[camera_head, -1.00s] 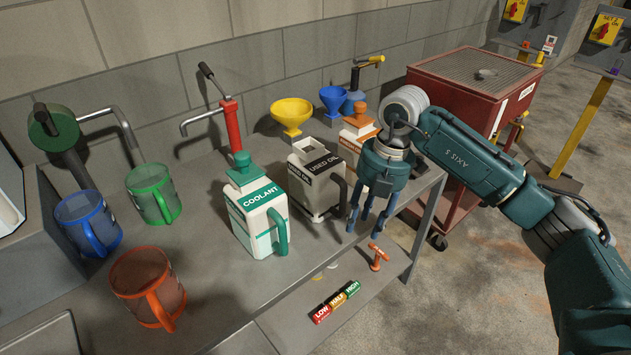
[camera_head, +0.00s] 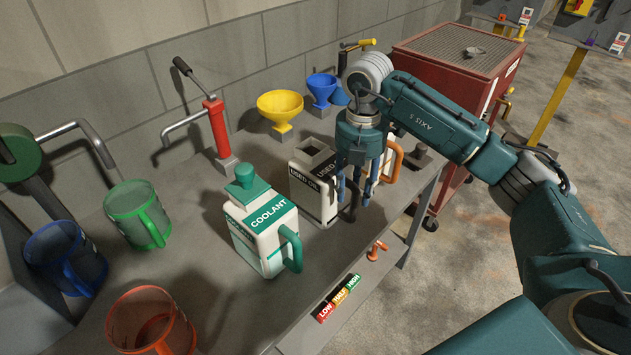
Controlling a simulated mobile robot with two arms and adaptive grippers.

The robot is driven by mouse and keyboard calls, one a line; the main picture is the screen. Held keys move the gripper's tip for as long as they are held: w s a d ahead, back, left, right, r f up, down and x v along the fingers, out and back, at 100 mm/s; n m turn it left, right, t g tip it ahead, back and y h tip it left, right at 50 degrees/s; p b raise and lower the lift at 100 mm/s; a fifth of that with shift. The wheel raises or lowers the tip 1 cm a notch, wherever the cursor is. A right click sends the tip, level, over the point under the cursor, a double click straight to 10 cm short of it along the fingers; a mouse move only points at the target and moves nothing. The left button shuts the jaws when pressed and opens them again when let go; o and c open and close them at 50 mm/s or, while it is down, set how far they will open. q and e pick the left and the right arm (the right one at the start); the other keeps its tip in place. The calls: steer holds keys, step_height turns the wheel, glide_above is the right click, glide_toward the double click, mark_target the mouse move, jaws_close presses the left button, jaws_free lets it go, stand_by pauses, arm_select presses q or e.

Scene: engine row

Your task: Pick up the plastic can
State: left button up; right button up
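Several plastic cans stand on the grey bench. A white and green coolant can (camera_head: 262,228) with a green cap and handle is in the middle. To its right is an off-white used oil can (camera_head: 313,187) with a black label, an open square top and a dark handle. An orange-handled can (camera_head: 395,160) is mostly hidden behind my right gripper. My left gripper is not in view.
Green (camera_head: 135,215), blue (camera_head: 65,255) and orange (camera_head: 150,318) jugs stand at left. A red hand pump (camera_head: 218,130), a yellow funnel (camera_head: 280,105) and a blue funnel (camera_head: 321,88) are behind. A red cabinet (camera_head: 440,85) stands beyond the bench end.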

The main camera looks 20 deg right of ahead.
mark_target(354, 202)
steer(key=f, duration=0.4)
steer(key=shift+s+d+p, duration=0.1)
steer(key=shift+s+p, duration=0.1)
steer(key=shift+p, duration=0.2)
steer(key=shift+f, duration=0.2)
steer(key=f, duration=0.1)
steer(key=f+p, duration=0.1)
steer(key=f, duration=0.1)
steer(key=f+p, duration=0.1)
steer(key=f, duration=0.1)
steer(key=shift+w+d+f, duration=0.15)
steer(key=shift+w+d, duration=0.1)
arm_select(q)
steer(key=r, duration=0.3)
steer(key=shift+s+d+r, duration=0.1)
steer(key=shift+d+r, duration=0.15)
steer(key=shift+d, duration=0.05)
arm_select(e)
jaws_close()
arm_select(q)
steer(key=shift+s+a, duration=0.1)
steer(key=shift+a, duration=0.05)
arm_select(e)
steer(key=shift+w, duration=0.1)
